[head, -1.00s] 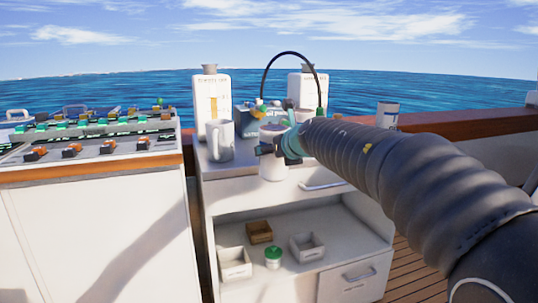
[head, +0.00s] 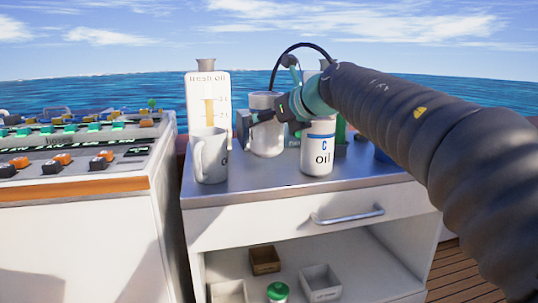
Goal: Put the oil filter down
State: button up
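The oil filter, a plain white cylinder (head: 266,138), is above or on the grey counter (head: 240,193), between the mug and the can marked oil. My gripper (head: 267,113) comes from the right, with its dark fingers around the upper part of the cylinder; it looks shut on it. The fingers hide part of its side. Its lower end appears at the counter top, but I cannot tell whether it touches. It looks upright.
A white mug (head: 210,157) stands close on the left, a "C oil" can (head: 317,152) close on the right. A fresh oil jug (head: 208,98) is behind. The counter's front strip is clear. Small boxes (head: 264,261) sit on the shelf below. My arm hides the back right.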

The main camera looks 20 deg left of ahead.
aim_at(269, 142)
jog(key=shift+f+b, duration=0.95)
jog(key=shift+f, duration=1.8)
jog(key=shift+f, duration=0.15)
jog(key=o, duration=1)
jog(key=shift+o, duration=0.2)
jog(key=shift+d, duration=0.1)
jog(key=v, duration=1.2)
jog(key=shift+p, duration=0.4)
